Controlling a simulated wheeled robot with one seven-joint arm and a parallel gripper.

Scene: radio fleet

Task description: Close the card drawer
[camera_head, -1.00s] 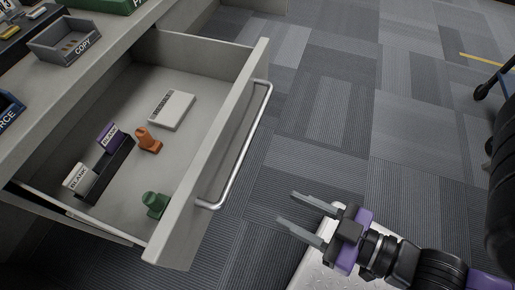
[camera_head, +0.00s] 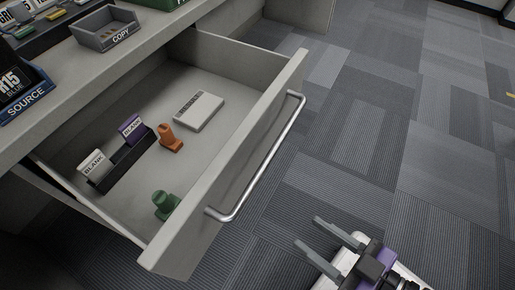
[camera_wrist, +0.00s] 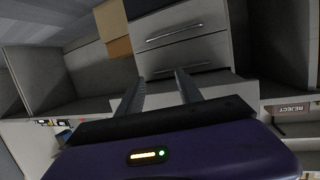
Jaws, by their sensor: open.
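The card drawer (camera_head: 221,172) is pulled out from under the counter in the head view. A metal bar handle (camera_head: 262,163) runs along its front. Inside are a black card holder (camera_head: 124,160) with blank cards, an orange stamp (camera_head: 170,138), a green stamp (camera_head: 165,204) and a pale box-like pad (camera_head: 199,111). My gripper (camera_head: 319,236) is open and empty, in front of the drawer, to the lower right of the handle and apart from it. In the wrist view my open fingers (camera_wrist: 160,86) point toward a grey unit with bar handles; I cannot tell which drawer that is.
On the counter are a grey COPY tray (camera_head: 106,31) and a blue SOURCE tray (camera_head: 25,92). The carpet floor (camera_head: 375,120) right of the drawer is clear. A REJECT label (camera_wrist: 287,108) shows at the right in the wrist view.

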